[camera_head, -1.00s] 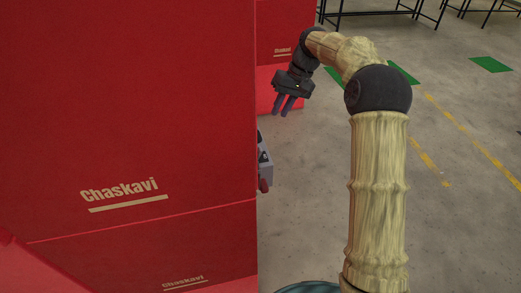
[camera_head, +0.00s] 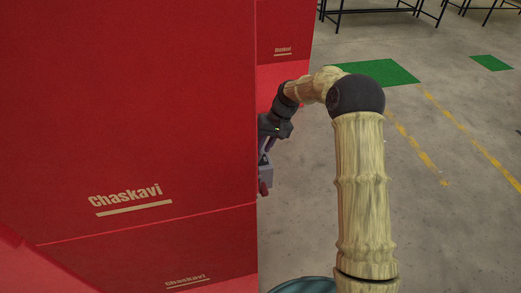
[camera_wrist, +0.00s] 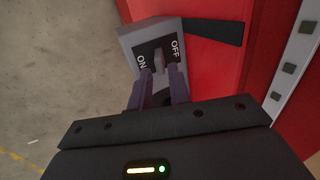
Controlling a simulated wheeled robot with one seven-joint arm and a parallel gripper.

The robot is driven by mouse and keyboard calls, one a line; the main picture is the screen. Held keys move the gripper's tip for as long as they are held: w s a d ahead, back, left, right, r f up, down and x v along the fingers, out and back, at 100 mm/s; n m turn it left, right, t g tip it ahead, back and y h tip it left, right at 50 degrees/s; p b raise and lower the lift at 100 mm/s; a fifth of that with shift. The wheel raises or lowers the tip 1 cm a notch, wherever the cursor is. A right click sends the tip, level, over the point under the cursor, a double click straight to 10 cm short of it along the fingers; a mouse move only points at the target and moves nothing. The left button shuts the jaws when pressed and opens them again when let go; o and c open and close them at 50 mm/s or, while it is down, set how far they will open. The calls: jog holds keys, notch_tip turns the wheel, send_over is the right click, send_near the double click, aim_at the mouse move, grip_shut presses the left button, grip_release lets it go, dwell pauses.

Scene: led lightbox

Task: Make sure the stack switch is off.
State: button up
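The stack switch is a grey box (camera_wrist: 128,38) with a black face, marked ON on the left and OFF on the right in the wrist view. Its small grey lever (camera_wrist: 158,62) stands between the two labels; I cannot tell which way it is set. My gripper (camera_wrist: 161,75) has its two dark fingers apart, with the lever between or just beyond their tips. Contact cannot be made out. In the head view the grey box (camera_head: 266,176) shows only in part past the red panel's edge, and my gripper is mostly hidden there.
Another red panel (camera_head: 284,30) stands behind. Open concrete floor (camera_head: 450,220) lies to the right. A black bar (camera_wrist: 215,31) sits beside the switch.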

aim_at(261, 152)
jog(key=shift+p+x, duration=0.5)
jog(key=shift+x, duration=1.5)
grip_shut()
jog(key=shift+s+a+h, duration=0.1)
jog(key=shift+a+h, duration=0.15)
jog(key=shift+h, duration=0.35)
jog(key=shift+r, duration=0.1)
grip_release()
jog(key=shift+r+b, duration=0.1)
jog(key=shift+b, duration=0.2)
